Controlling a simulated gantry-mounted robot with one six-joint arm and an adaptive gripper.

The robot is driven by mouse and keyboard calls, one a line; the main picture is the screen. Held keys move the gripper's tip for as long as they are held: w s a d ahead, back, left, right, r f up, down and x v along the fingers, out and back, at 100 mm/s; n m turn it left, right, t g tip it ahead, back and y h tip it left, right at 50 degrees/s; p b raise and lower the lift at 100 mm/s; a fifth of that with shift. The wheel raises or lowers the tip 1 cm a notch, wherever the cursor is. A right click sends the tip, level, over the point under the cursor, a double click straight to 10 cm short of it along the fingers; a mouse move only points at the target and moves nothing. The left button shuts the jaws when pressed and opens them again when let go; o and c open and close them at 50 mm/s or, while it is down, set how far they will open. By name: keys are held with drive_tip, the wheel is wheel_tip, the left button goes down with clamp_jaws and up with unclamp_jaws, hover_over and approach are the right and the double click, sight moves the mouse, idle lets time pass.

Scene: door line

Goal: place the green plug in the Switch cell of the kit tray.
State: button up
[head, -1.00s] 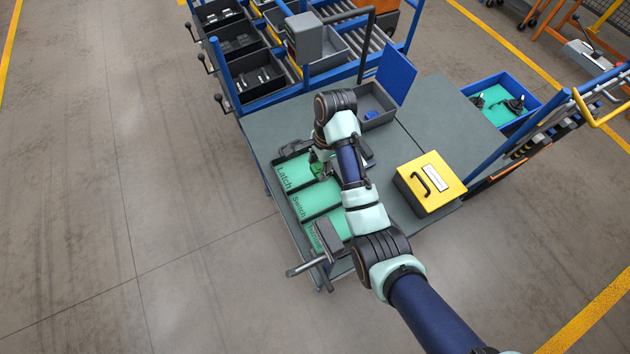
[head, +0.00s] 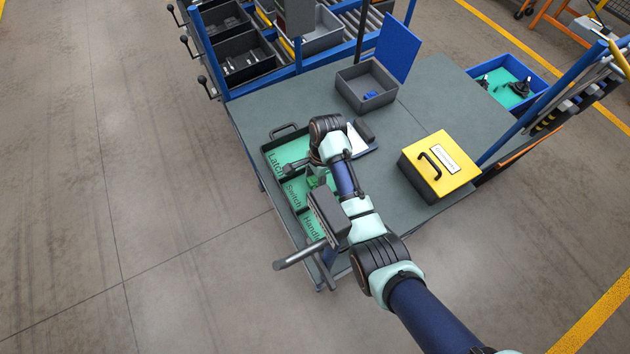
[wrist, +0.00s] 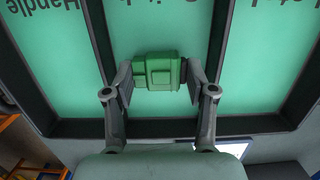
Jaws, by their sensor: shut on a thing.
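The green plug (wrist: 160,72) is between the fingers of my gripper (wrist: 159,78) in the wrist view, shut on its two sides. The plug is over the Switch cell (wrist: 155,112), the middle one of the tray. Whether it touches the green floor I cannot tell. In the head view, the kit tray (head: 285,143) lies on the table with its Latch, Switch and Handle labels showing. My gripper (head: 316,180) is at the Switch cell there, partly hidden by my arm.
A yellow box (head: 446,158) stands right of my arm. A grey bin (head: 352,92) with a blue piece is behind it. A blue bin (head: 540,82) with dark parts is at far right. A dark handheld item (head: 364,130) lies near the tray's far side.

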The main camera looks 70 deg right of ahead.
drive_tip(key=shift+f, duration=0.65)
drive_tip(key=o, duration=0.9)
drive_tip(key=shift+f, duration=0.1)
drive_tip(key=r+p, duration=0.1)
drive_tip(key=r, duration=0.3)
drive_tip(key=d+r+p, duration=0.1)
drive_tip(key=r, duration=0.3)
drive_tip(key=s+r+p, duration=0.1)
drive_tip(key=r+p, duration=0.1)
drive_tip(key=r, duration=0.2)
drive_tip(key=shift+s+d+r, duration=0.1)
drive_tip(key=shift+d+r, duration=0.05)
drive_tip(key=shift+d, duration=0.05)
